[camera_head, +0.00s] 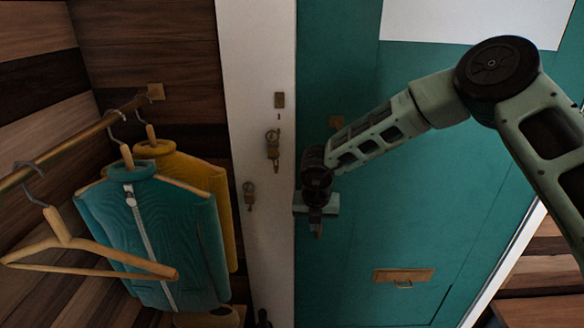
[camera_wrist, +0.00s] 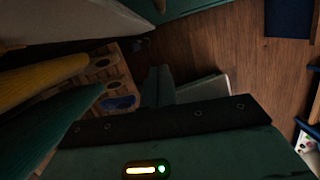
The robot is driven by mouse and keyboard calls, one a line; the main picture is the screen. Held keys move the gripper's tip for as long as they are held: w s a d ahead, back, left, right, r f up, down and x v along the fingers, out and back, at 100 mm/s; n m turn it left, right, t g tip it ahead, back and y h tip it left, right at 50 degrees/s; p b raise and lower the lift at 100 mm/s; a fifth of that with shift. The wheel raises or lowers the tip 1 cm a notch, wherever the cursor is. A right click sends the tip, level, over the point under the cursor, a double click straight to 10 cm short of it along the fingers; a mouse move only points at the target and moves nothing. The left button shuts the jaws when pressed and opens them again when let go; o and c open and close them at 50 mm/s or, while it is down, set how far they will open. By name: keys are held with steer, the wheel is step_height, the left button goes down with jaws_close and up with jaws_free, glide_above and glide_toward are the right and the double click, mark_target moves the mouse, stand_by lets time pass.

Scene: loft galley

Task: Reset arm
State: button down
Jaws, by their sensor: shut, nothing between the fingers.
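My gripper (camera_head: 316,228) hangs at the end of my arm in front of the teal door (camera_head: 430,215), near the door's left edge. It points down in the head view. In the wrist view my gripper (camera_wrist: 159,82) shows its fingers together, with nothing between them. The fingers stand out over a wooden floor (camera_wrist: 205,45). No object touches the fingers in either view.
On the left, a rail (camera_head: 75,140) holds a teal jacket (camera_head: 150,235), a yellow garment (camera_head: 205,178) and an empty hanger (camera_head: 85,250). Keys (camera_head: 272,145) hang on the white post (camera_head: 256,60). The door has a brass letter plate (camera_head: 404,275).

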steer(key=a+r+n+t+y+b, duration=0.1)
steer(key=a+r+n+t+y, duration=0.15)
steer(key=a+r+n, duration=0.55)
steer(key=s+a+r+n+y+b, duration=0.1)
steer(key=s+a+r+n+y, duration=0.15)
steer(key=s+n, duration=0.45)
steer(key=s+a+r+n+y, duration=0.1)
steer(key=s+a+r+n, duration=0.2)
steer(key=n, duration=0.5)
steer(key=s+d+r+n+g+b, duration=0.1)
steer(key=s+d+n+g, duration=0.1)
steer(key=s+n, duration=0.55)
steer(key=s+d+n+g+b, duration=0.1)
steer(key=s+d+n+g, duration=0.15)
steer(key=s+n, duration=0.5)
steer(key=s+d+n+h, duration=0.5)
steer(key=s+d+n, duration=0.3)
steer(key=s+d, duration=0.3)
steer(key=shift+s+d+f+g, duration=0.3)
steer(key=shift+s+d+f, duration=0.1)
steer(key=shift+d, duration=0.25)
steer(key=shift+w, duration=0.1)
